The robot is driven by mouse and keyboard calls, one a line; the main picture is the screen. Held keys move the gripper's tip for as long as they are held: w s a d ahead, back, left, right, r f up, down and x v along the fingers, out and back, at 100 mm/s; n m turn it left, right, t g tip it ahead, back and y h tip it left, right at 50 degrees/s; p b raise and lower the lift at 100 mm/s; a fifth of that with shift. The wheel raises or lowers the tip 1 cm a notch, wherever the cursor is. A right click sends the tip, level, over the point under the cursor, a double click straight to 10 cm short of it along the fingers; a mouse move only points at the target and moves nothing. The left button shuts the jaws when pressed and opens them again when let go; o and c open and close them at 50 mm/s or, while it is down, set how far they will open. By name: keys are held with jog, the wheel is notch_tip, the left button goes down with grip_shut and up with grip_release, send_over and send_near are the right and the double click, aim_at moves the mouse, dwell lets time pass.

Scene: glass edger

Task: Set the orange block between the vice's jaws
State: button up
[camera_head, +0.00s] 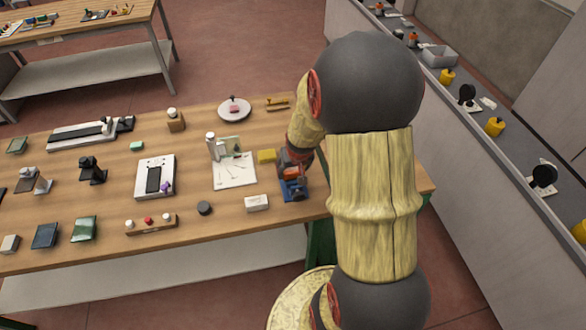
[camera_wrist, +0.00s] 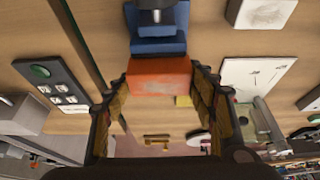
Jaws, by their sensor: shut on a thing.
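The orange block (camera_head: 292,172) is at the vice, at the right part of the wooden table. In the wrist view the orange block (camera_wrist: 160,76) is between the two fingers of my gripper (camera_wrist: 160,82), which is shut on it. The blue vice (camera_head: 294,190) stands below my gripper in the head view. In the wrist view the blue vice (camera_wrist: 158,46) is just beyond the block, with a dark round part at the top edge. The block hides part of the vice, so I cannot tell whether it is between the jaws or above them.
A yellow block (camera_head: 266,156) and a white sheet (camera_head: 234,172) lie left of the vice. A white box (camera_head: 256,203) lies near the front edge. A dark puck (camera_head: 204,208) and a plate (camera_head: 234,108) are farther left. A grey counter (camera_head: 470,120) runs along the right.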

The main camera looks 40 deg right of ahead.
jog(key=shift+f+b, duration=0.8)
jog(key=shift+f, duration=0.25)
jog(key=o, duration=1.2)
jog(key=shift+o, duration=0.2)
jog(key=shift+r, duration=0.1)
jog(key=v, duration=1.1)
jog(key=shift+s+r, duration=0.15)
jog(key=shift+r, duration=0.2)
jog(key=shift+a, duration=0.1)
